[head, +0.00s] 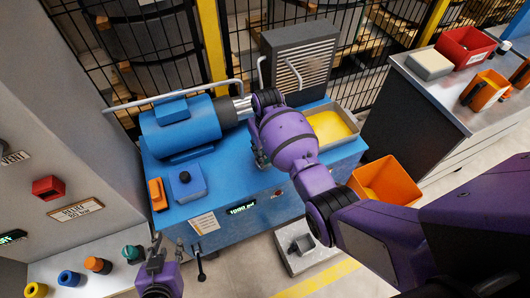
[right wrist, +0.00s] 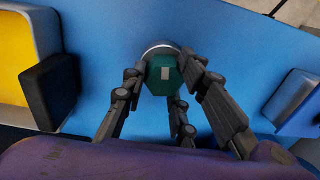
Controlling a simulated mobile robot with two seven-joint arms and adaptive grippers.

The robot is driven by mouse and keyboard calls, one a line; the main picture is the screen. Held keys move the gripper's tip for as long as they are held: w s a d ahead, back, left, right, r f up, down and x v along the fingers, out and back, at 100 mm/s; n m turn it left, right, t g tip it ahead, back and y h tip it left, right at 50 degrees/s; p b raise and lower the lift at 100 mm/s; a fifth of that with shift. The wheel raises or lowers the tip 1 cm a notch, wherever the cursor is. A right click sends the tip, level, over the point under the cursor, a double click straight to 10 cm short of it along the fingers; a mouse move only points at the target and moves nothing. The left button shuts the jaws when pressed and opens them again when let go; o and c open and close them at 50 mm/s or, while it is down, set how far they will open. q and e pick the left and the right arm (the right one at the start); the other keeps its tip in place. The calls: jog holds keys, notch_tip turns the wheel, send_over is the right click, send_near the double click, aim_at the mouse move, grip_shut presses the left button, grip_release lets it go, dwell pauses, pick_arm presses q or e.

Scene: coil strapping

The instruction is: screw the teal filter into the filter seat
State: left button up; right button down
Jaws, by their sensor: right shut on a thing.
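In the right wrist view the teal filter (right wrist: 164,76) shows end-on, with a pale patch on its face. It sits at a round silver ring, the filter seat (right wrist: 158,50), on the blue surface; whether it is threaded in cannot be seen. My right gripper (right wrist: 163,88) is shut on the filter, with fingers on both sides. In the head view the right gripper (head: 259,156) is at the blue machine, mostly hidden behind my purple arm, and the filter is hidden there. My left gripper (head: 156,257) is low at the left, away from the seat; its fingers are too small to judge.
A blue motor (head: 180,128) and an orange block (head: 157,193) are on the blue machine (head: 240,190). A yellow-filled tray (head: 330,125) is right of my arm. An orange bin (head: 385,182) stands beyond. Several coloured parts, one teal (head: 131,252), line the lower-left shelf.

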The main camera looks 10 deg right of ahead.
jog(key=shift+r+m+p, duration=0.25)
jog(key=shift+m+p, duration=0.05)
jog(key=shift+m, duration=1)
jog(key=m, duration=0.3)
jog(key=shift+a+f, duration=0.1)
jog(key=shift+f, duration=0.15)
pick_arm(q)
jog(key=shift+w+r, duration=0.55)
jog(key=shift+r, duration=0.25)
pick_arm(e)
jog(key=shift+s+m, duration=0.1)
jog(key=shift+m, duration=1.1)
jog(key=m, duration=0.2)
jog(key=shift+m, duration=0.3)
jog(key=m, duration=0.5)
jog(key=shift+s, duration=0.1)
